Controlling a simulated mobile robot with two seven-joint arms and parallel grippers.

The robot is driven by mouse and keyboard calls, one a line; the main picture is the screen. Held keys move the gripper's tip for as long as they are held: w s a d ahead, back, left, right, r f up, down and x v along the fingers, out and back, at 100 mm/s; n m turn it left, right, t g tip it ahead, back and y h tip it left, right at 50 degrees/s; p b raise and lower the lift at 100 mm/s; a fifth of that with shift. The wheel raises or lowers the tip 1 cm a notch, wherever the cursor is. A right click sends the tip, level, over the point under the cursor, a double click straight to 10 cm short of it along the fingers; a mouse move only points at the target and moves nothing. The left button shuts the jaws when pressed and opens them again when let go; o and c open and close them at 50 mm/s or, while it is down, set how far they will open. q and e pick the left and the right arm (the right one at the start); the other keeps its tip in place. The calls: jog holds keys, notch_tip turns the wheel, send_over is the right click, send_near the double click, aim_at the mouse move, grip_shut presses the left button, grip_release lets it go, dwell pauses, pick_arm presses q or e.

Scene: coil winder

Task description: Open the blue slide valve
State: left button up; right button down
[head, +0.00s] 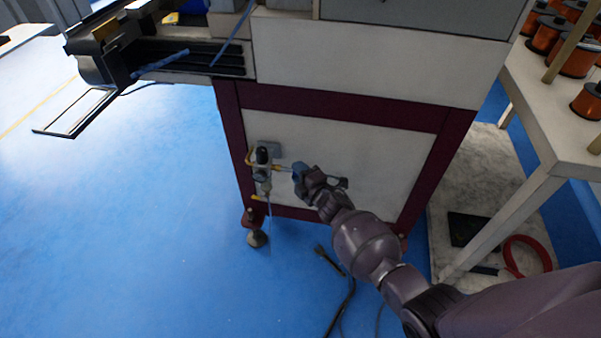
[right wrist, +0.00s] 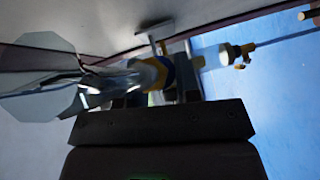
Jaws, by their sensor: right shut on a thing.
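The blue slide valve (head: 298,170) is on the air fitting at the front panel of the winder's cabinet. It shows as a blue ring (right wrist: 171,73) beside a brass-coloured part in the right wrist view. My right gripper (head: 303,175) reaches it from the right and is shut on it. In the right wrist view the dark gripper body (right wrist: 165,98) hides part of the valve, so how far the sleeve has slid cannot be told. My left gripper is not in view.
A cabinet foot (head: 257,238) and a dark cable (head: 345,300) are below. A table (head: 515,95) with copper spools stands right. Blue floor at left is open.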

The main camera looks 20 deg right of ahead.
jog(key=shift+w+a+f, duration=0.2)
jog(key=shift+w+a, duration=0.1)
jog(key=shift+a, duration=0.3)
jog(key=shift+w+a+r, duration=0.3)
jog(key=c, duration=0.8)
grip_release()
jog(key=shift+a, duration=0.1)
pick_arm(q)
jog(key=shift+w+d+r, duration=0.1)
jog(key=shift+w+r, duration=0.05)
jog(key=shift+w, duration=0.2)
